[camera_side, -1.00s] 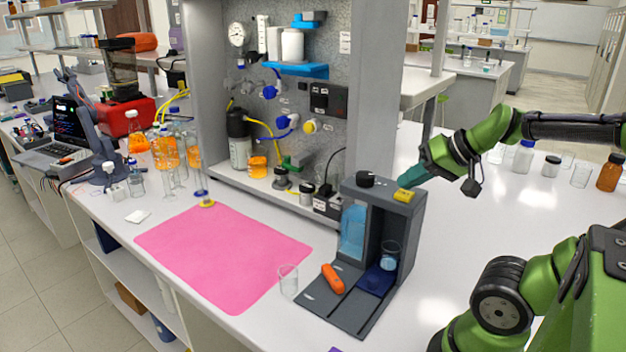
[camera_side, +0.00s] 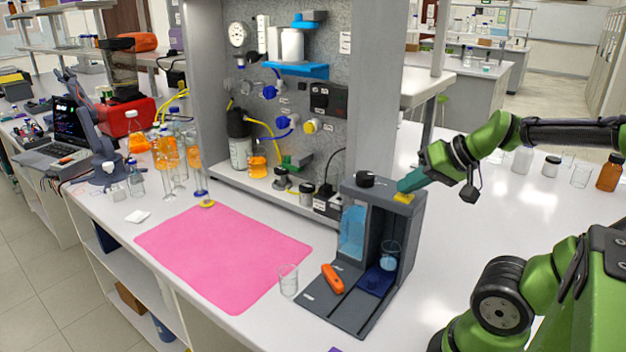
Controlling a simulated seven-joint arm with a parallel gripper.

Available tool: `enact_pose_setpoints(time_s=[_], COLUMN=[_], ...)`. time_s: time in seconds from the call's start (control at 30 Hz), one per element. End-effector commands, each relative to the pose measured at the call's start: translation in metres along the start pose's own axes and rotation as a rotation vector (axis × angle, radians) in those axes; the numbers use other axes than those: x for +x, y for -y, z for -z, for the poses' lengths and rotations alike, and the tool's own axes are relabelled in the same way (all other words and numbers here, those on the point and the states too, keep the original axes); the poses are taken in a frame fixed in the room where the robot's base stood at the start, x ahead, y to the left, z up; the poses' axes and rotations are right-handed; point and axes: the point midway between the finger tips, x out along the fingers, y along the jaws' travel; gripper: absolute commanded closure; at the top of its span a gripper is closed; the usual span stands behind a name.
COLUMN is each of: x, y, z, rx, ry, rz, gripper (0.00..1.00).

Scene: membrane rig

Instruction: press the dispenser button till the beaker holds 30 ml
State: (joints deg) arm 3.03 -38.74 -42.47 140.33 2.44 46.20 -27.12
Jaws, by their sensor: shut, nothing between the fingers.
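The dark grey dispenser (camera_side: 408,222) stands upright on the white bench. Its yellow button (camera_side: 404,197) is on top at the front right corner. My gripper (camera_side: 402,187) is shut, its teal fingertips at the button from above right; they appear to touch it. A clear beaker (camera_side: 389,256) stands in the dispenser's bay on a dark blue pad (camera_side: 376,281) and holds some pale blue liquid; its level in ml is too small to read. A blue liquid tank (camera_side: 352,232) shows in the dispenser's left part.
An orange tool (camera_side: 332,279) lies on the dispenser's base plate. An empty glass beaker (camera_side: 288,280) stands left of it, beside a bare pink mat (camera_side: 222,255). A black knob (camera_side: 365,179) sits on the dispenser's top. Bottles stand at the far right.

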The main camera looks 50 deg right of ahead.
Motion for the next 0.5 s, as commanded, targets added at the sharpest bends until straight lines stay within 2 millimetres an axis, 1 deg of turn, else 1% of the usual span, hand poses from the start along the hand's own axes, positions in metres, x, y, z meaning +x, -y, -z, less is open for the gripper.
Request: enact_pose_setpoints(time_s=[0.3,0.5], x=[0.0001,-0.0056], y=[0.0001,0.0037], z=[-0.0006,0.0036], rx=[0.000,0.000], ry=[0.003,0.002], rz=[-0.001,-0.001], gripper=[1.00,1.00])
